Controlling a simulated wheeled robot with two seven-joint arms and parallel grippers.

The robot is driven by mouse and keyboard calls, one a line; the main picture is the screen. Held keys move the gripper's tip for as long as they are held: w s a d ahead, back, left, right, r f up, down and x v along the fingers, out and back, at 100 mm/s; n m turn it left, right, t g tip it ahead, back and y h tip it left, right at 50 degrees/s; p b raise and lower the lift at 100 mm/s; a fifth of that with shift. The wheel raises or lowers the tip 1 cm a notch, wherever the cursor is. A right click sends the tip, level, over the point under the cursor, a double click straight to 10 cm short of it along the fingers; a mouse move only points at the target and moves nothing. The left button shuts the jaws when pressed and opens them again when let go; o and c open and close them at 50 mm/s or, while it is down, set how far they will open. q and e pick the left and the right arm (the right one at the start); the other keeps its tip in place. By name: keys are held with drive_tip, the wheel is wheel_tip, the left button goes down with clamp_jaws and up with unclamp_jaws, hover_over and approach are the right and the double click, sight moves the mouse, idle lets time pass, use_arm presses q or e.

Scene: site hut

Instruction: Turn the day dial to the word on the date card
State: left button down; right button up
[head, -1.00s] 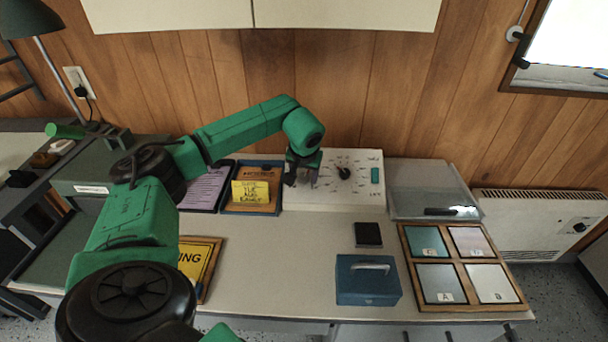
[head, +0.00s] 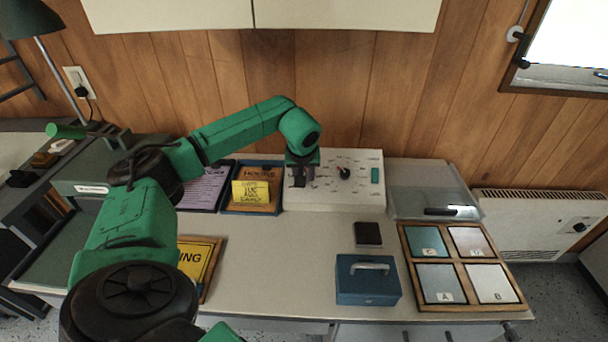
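A white panel (head: 358,198) stands against the wood wall at the back of the desk. It carries a round dial (head: 344,173) with a dark knob, a reddish mark and small print around it, too small to read. My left gripper (head: 299,184) points down at the panel's left part, left of that dial, and hides the surface behind it. I cannot tell whether its fingers hold anything there. A yellow note (head: 250,192) with handwriting, not clearly legible, lies on a brown board in a blue tray left of the panel. My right gripper is out of view.
A green button or label (head: 375,175) is on the panel's right. A clear-lidded box (head: 430,180) stands right of it. A black block (head: 368,234), a blue cash box (head: 366,282) and a framed sample board (head: 412,290) lie in front. The desk's middle is bare.

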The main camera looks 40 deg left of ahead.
use_arm(q)
drive_tip(key=n, duration=0.3)
drive_tip(key=shift+n, duration=0.3)
drive_tip(key=n+b, duration=0.1)
drive_tip(key=n, duration=0.2)
drive_tip(key=shift+a+n+t, duration=0.1)
drive_tip(key=shift+n+t, duration=0.2)
drive_tip(key=n+b, duration=0.2)
drive_tip(key=n, duration=0.2)
drive_tip(key=shift+s+f, duration=0.1)
drive_tip(key=shift+n+t+b, duration=0.4)
drive_tip(key=shift+n+b, duration=0.25)
drive_tip(key=shift+n, duration=1.45)
drive_tip(key=c, duration=0.5)
unclamp_jaws()
drive_tip(key=shift+s, duration=0.1)
